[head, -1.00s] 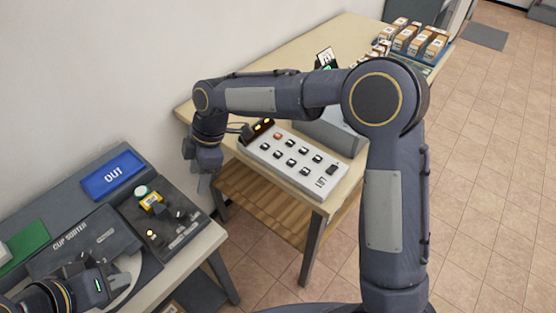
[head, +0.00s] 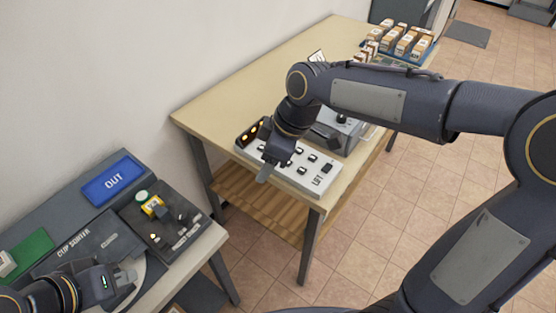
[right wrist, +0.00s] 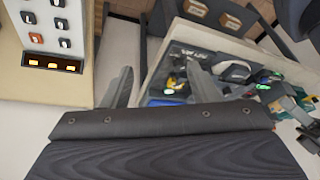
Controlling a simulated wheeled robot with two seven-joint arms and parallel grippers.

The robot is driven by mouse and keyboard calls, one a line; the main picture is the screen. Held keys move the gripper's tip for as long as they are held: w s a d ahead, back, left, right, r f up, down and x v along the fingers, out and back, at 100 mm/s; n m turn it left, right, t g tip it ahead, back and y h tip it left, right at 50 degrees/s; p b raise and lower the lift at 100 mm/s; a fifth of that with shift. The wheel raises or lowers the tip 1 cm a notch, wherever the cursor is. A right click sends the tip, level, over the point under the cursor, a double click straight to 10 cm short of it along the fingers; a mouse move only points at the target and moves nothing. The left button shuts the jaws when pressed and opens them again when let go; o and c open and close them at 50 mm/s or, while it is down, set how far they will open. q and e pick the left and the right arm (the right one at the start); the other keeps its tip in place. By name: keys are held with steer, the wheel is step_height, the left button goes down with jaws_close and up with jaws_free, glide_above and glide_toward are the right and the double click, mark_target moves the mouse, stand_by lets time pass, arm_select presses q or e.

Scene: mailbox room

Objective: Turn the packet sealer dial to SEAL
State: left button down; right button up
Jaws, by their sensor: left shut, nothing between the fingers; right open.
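A grey machine (head: 349,138) with a small dark knob (head: 342,117) on top stands on the beige table behind the white switch panel. It may be the packet sealer, but I cannot read a label or dial setting, and my right arm hides part of it. My right gripper (head: 266,172) is above the left part of the switch panel in the head view. Its two fingers are apart and empty in the right wrist view (right wrist: 157,88). My left gripper (head: 125,277) is shut and empty over the clip sorter at lower left.
The white switch panel (head: 316,178) has several dark switches and lit orange lamps (head: 247,135). The beige table (head: 222,108) holds a tray of boxes (head: 405,42) at its far end. The clip sorter (head: 85,245) and blue OUT tray (head: 112,180) are at left.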

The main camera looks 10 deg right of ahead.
steer(key=shift+s+d+r+m, duration=0.25)
steer(key=shift+s+d+m, duration=0.15)
steer(key=shift+s+d, duration=0.2)
steer(key=s+d+f+m+t, duration=0.1)
steer(key=s+d+m+t, duration=0.1)
steer(key=s+d+m, duration=0.3)
steer(key=s+d+f+m+t, duration=0.1)
steer(key=s+d+m+t, duration=0.1)
steer(key=s+d+m, duration=0.4)
steer(key=s+m, duration=0.3)
steer(key=s, duration=0.3)
steer(key=shift+s+f, duration=0.25)
steer(key=shift+s, duration=0.05)
steer(key=shift+d, duration=0.1)
stand_by(0.8)
